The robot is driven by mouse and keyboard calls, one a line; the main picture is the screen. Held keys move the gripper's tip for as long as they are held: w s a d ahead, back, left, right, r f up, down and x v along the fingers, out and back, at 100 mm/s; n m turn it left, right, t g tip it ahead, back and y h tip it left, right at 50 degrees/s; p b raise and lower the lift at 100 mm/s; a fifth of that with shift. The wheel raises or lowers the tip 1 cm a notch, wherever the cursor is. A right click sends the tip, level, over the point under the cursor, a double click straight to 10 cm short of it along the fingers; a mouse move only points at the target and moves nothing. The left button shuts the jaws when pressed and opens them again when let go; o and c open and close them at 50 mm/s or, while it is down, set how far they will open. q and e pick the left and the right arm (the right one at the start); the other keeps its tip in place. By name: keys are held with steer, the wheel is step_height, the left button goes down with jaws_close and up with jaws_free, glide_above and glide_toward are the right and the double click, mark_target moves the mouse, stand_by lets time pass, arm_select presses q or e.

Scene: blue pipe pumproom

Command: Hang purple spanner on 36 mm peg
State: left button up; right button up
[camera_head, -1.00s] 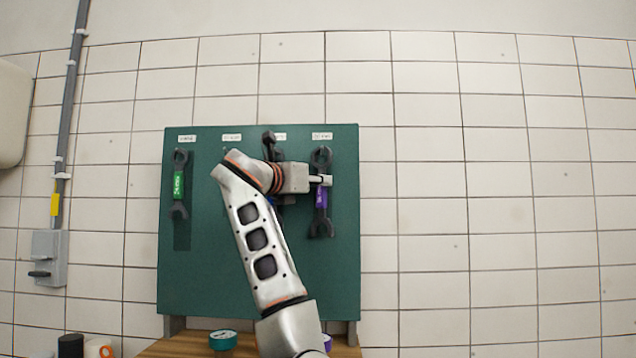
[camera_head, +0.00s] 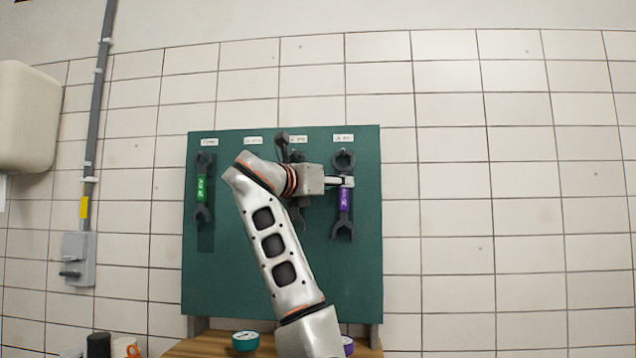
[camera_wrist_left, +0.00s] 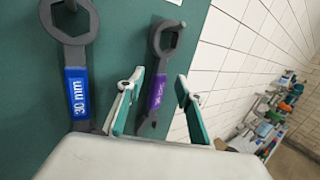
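The purple spanner (camera_head: 343,205) hangs upright against the green board, ring end up, below the rightmost label (camera_head: 343,138); that label is too small to read surely. Its ring is at a peg tip (camera_wrist_left: 182,24), seen in the left wrist view. My left gripper (camera_head: 342,182) is at the spanner's purple grip. In the left wrist view the fingers (camera_wrist_left: 157,102) are apart, one on each side of the purple spanner (camera_wrist_left: 157,88), with a gap visible on both sides. My right gripper is not in view.
A blue 30 mm spanner (camera_wrist_left: 76,90) hangs just left of the purple one, largely hidden by my arm in the head view. A green spanner (camera_head: 202,190) hangs at the board's left. A tape roll (camera_head: 245,341) lies on the wooden bench (camera_head: 200,347) below.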

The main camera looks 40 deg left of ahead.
arm_select(q)
steer(key=s, duration=0.9)
steer(key=shift+s+d+f, duration=0.15)
steer(key=shift+s+f, duration=0.1)
steer(key=shift+s, duration=0.15)
